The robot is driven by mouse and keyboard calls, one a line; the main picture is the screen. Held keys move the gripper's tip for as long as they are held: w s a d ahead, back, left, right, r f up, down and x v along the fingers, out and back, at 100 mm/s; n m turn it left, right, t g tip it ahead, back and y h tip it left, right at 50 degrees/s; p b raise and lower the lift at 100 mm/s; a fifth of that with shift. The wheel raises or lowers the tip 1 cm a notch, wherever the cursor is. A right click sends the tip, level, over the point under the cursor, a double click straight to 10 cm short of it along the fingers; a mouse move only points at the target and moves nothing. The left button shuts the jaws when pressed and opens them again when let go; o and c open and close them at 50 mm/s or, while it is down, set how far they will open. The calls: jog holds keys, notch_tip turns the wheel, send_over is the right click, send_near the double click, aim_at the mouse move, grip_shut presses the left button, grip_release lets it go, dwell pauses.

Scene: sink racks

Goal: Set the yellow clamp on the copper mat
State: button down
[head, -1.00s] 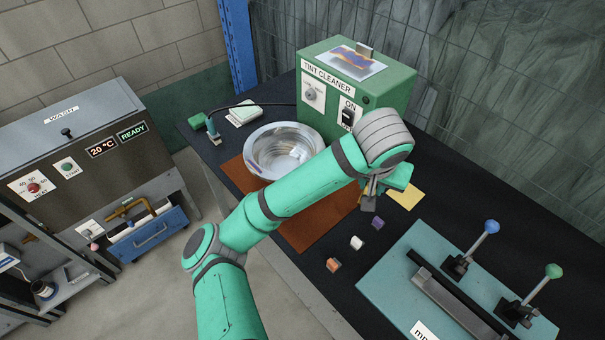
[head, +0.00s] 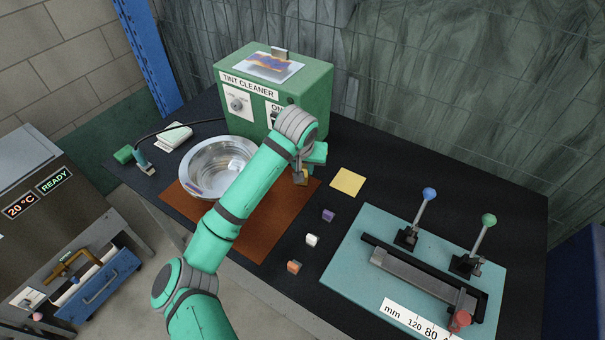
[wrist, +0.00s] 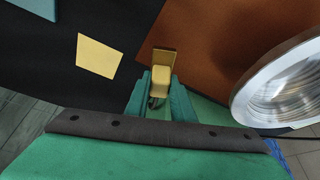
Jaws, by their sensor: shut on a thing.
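My gripper (wrist: 158,98) is shut on the yellow clamp (wrist: 163,62), which sticks out between the fingertips in the wrist view. In the head view the clamp (head: 300,177) shows only in part below my wrist, over the right part of the copper mat. The copper mat (head: 268,237) is a brown-orange sheet on the dark bench, and it also shows in the wrist view (wrist: 215,35). The clamp's tip lies over the mat near its edge in the wrist view. I cannot tell whether it touches the mat.
A metal bowl (head: 191,187) stands on the mat's left part. The green tint cleaner box (head: 300,98) is behind. A yellow pad (head: 348,182), a purple block (head: 328,215), a white block (head: 312,240) and an orange block (head: 293,267) lie right of the mat, near a teal board (head: 350,270).

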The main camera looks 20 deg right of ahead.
jog(key=shift+w+f, duration=0.4)
jog(key=shift+f, duration=0.1)
jog(key=f, duration=0.3)
jog(key=shift+w, duration=0.3)
jog(key=shift+f, duration=0.25)
jog(key=shift+s, duration=0.1)
jog(key=shift+f, duration=0.1)
jog(key=c, duration=1.5)
grip_release()
jog(key=shift+d, duration=0.2)
jog(key=shift+c, duration=0.2)
jog(key=shift+s+a, duration=0.1)
